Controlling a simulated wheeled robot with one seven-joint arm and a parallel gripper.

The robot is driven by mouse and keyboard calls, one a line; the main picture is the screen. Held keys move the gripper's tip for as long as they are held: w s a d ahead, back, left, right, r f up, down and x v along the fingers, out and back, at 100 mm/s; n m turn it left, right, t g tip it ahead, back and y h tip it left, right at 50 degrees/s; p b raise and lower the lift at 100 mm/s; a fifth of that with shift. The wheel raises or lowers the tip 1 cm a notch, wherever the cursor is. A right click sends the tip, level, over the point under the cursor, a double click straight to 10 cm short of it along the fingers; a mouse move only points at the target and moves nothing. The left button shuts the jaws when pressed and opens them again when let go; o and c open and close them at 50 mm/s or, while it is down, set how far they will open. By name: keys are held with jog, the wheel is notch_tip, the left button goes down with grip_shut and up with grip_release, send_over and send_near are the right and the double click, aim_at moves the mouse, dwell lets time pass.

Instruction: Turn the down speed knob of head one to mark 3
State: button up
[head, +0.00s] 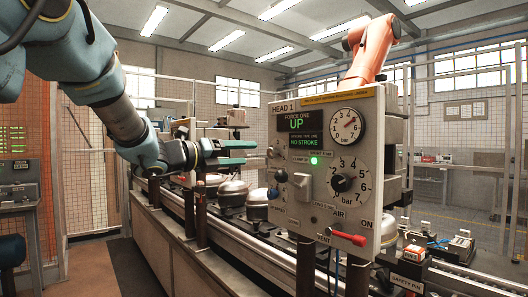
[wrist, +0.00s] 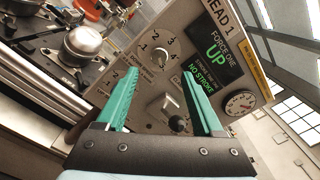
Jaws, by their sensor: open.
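The HEAD 1 control panel (head: 325,165) stands right of centre in the head view and fills the middle of the wrist view (wrist: 245,75). A small pale knob (wrist: 160,58) with a numbered scale around it shows between my fingertips in the wrist view. A second numbered scale below it is partly hidden by my left finger.
A red handle (head: 348,239) sticks out at the panel's bottom. A large black pressure knob (head: 342,183) sits on the right. Rounded metal compressors (head: 233,190) stand on the line behind my gripper.

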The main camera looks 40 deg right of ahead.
aim_at(269, 152)
jog(key=d+p, duration=0.2)
jog(key=d, duration=0.5)
jog(key=shift+s+d, duration=0.15)
jog(key=shift+d, duration=0.1)
grip_shut()
dwell(0.3)
